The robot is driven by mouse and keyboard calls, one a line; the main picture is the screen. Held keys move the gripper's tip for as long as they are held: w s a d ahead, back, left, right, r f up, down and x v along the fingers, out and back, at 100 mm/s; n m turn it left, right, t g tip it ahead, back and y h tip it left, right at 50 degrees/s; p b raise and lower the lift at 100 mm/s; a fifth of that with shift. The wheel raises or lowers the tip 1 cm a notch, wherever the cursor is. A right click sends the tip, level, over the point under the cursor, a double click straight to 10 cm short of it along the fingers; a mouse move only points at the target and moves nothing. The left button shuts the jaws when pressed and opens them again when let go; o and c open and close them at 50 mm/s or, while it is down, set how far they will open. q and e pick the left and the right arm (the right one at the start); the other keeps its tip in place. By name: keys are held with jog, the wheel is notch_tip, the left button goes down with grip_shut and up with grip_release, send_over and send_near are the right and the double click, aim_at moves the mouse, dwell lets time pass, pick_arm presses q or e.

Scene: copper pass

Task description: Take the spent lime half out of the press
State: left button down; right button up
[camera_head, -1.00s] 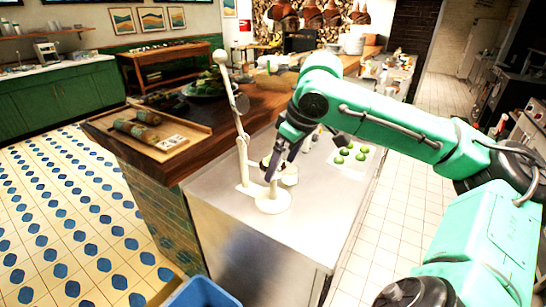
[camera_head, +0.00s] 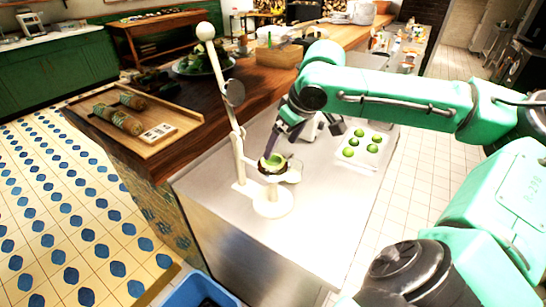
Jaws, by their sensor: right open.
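The white citrus press (camera_head: 271,201) stands on the steel counter, with its long lever (camera_head: 232,115) raised on the left. The green lime half (camera_head: 274,160) shows in the cup of the press, at its top. My right gripper (camera_head: 277,141) is just above and behind the cup, pointing down. It is open, and I see nothing held in it. Its dark fingers are small here, and I cannot tell whether one touches the cup rim. My left gripper is not in view.
A white tray (camera_head: 340,163) with several green limes lies to the right of the press. A wooden tray (camera_head: 185,125) with two rolls lies on the wooden counter at left. A blue bin (camera_head: 190,292) stands at the bottom edge. The front of the steel counter is clear.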

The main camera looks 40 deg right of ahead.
aim_at(276, 156)
jog(key=x, duration=0.4)
jog(key=shift+a+f+p, duration=0.2)
jog(key=shift+f+p, duration=0.1)
jog(key=shift+p, duration=0.05)
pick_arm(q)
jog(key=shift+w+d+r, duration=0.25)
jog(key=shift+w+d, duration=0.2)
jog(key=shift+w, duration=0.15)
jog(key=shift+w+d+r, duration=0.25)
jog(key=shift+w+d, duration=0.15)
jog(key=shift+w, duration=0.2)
pick_arm(e)
jog(key=shift+a, duration=0.1)
jog(key=c, duration=0.9)
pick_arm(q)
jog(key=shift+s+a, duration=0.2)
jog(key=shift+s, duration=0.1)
